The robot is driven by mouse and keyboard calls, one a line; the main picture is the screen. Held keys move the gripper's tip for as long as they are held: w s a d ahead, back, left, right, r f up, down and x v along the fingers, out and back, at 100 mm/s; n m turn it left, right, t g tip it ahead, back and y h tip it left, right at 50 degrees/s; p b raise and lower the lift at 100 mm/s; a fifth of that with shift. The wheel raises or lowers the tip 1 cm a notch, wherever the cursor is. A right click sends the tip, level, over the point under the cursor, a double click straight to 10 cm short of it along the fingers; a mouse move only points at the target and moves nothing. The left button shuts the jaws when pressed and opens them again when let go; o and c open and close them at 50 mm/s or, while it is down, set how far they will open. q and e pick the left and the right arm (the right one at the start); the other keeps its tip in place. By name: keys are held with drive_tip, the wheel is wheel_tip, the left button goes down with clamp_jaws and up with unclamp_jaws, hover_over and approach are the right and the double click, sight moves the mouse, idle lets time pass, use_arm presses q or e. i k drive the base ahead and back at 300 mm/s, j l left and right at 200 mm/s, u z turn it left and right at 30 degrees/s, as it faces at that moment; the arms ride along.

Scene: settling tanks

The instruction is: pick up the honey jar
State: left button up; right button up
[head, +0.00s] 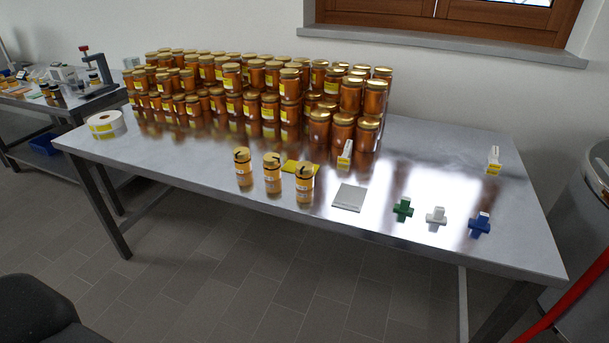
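Three amber honey jars with gold lids stand upright in a short row near the front edge of the metal table: a left one (243,168), a middle one (272,174) and a right one (305,185). Each lid has a dark mark on top. Behind them many more honey jars (232,78) with gold lids stand packed in a large stacked group, several with yellow labels. The frame does not show which single jar the task means. Neither of my grippers is in view.
A steel tank (585,210) stands at the right.

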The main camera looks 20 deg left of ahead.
sight(272, 173)
drive_tip(key=i+j+u, duration=0.15)
drive_tip(key=i+u, duration=0.2)
drive_tip(key=i, duration=0.15)
drive_tip(key=i+u, duration=0.3)
drive_tip(key=i, duration=0.2)
